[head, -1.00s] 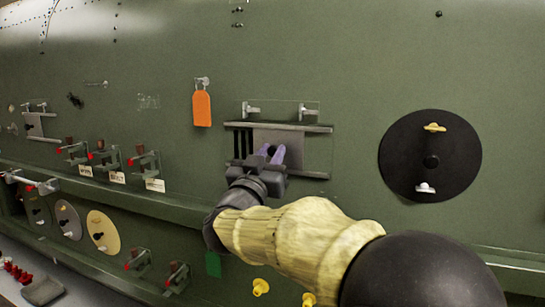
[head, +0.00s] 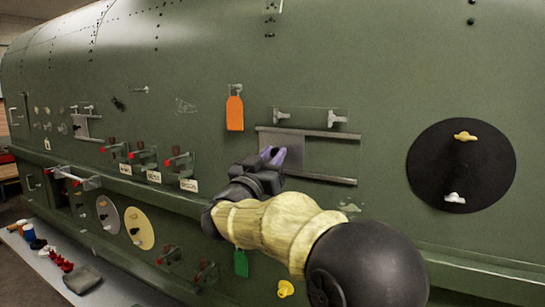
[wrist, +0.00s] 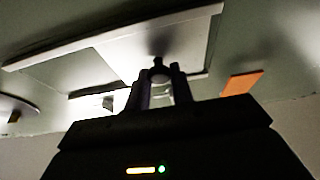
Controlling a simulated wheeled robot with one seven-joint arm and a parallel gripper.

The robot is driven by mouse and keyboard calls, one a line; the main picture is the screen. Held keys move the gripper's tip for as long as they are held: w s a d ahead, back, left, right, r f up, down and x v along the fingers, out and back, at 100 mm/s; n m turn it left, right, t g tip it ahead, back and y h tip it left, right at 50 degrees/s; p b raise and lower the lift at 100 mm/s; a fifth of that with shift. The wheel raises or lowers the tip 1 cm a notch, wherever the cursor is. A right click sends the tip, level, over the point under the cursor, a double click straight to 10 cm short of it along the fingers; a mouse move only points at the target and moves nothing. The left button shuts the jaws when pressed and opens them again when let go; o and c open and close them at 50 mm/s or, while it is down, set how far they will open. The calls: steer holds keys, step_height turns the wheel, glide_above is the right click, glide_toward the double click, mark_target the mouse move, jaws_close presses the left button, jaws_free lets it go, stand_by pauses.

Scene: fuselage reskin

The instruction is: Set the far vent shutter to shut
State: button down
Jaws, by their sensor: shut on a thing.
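A vent shutter, a grey sliding plate (head: 312,153), sits between two horizontal rails on the green fuselage in the middle of the head view. The plate is at the left end of the rails, and no dark vent slots show beside it. My gripper (head: 272,156) is shut on the shutter's knob near the plate's left side. In the wrist view the gripper (wrist: 158,92) has its fingers around the dark knob (wrist: 157,62) on the pale plate (wrist: 190,50). The fingers hide part of the knob. A second, smaller shutter plate (head: 80,127) sits on the wall at the far left.
An orange tag (head: 235,114) hangs just left of the shutter. A black disc (head: 440,165) with two knobs is at the right. Several red-handled latches (head: 180,165) line the wall at left. A bench (head: 55,280) with small items stands at lower left.

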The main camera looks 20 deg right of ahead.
steer(key=c, duration=1.4)
jaws_free()
steer(key=shift+w+a+r, duration=0.1)
steer(key=shift+a+r, duration=0.05)
steer(key=shift+o, duration=0.8)
steer(key=shift+w+a, duration=0.1)
steer(key=shift+s+f, duration=0.2)
steer(key=shift+f, duration=0.05)
steer(key=b+v, duration=0.8)
steer(key=v, duration=0.9)
steer(key=shift+w+a+f, duration=0.1)
steer(key=shift+w, duration=0.05)
